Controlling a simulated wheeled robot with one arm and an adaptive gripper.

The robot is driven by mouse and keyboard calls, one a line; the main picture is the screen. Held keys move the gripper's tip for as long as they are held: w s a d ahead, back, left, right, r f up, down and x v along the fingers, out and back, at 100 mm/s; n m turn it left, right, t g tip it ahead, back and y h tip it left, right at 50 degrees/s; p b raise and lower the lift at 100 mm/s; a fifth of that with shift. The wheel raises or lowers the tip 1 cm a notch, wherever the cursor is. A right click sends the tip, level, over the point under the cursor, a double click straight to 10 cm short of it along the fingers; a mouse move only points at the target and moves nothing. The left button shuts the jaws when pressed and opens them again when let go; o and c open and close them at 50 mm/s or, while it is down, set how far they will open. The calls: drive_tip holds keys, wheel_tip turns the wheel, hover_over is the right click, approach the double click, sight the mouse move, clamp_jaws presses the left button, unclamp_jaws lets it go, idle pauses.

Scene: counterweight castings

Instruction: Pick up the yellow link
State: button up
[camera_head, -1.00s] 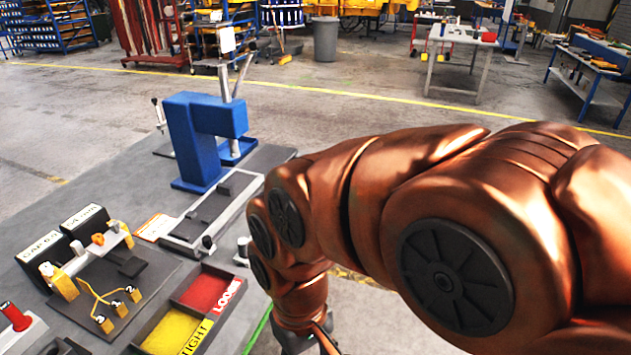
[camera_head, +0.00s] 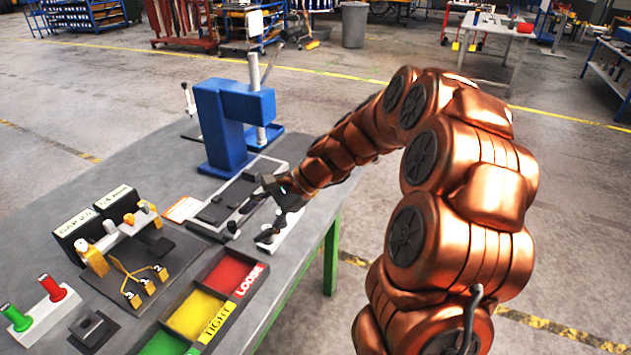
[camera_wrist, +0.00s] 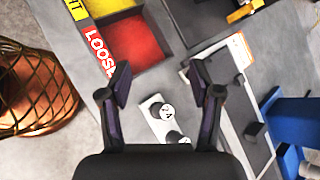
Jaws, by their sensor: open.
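I cannot tell for sure which piece is the yellow link. A yellow branched piece (camera_head: 140,279) with numbered ends lies on a dark plate at the left of the bench in the head view. A yellow upright block (camera_head: 94,260) stands beside it on the same fixture. In the wrist view, part of a yellow piece (camera_wrist: 244,11) shows at the top right edge. My gripper (camera_head: 254,222) is open and empty, right of the fixture. In the wrist view my gripper (camera_wrist: 158,70) has its fingers spread above a white plate (camera_wrist: 153,119) with two round knobs.
A tray with red (camera_head: 229,274), yellow (camera_head: 194,314) and green compartments lies in front of the fixture. A blue press (camera_head: 222,130) stands behind my gripper. A red and green button box (camera_head: 42,311) sits at the left. Clear bench lies at the back left.

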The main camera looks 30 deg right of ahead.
drive_tip(key=w+d+f+m+t, duration=0.2)
drive_tip(key=w+d+m, duration=0.1)
drive_tip(key=d, duration=0.6)
drive_tip(key=w+d+f+m+t+h, duration=0.1)
drive_tip(key=w+d+f+m+t, duration=0.1)
drive_tip(key=d+m, duration=0.4)
drive_tip(key=w+d+f+m+t+h+p, duration=0.1)
drive_tip(key=w+d+m+t, duration=0.3)
drive_tip(key=d, duration=0.9)
drive_tip(key=shift+w+d+f+m, duration=0.15)
drive_tip(key=shift+f+m, duration=0.25)
drive_tip(key=shift+f, duration=0.5)
drive_tip(key=shift+w, duration=0.15)
drive_tip(key=shift+f+p+x, duration=0.15)
drive_tip(key=shift+p+x, duration=0.6)
drive_tip(key=shift+x, duration=1.1)
drive_tip(key=shift+f+p+x, duration=0.1)
drive_tip(key=shift+p+x, duration=0.65)
drive_tip(key=shift+x, duration=1.1)
drive_tip(key=shift+d, duration=0.15)
clamp_jaws()
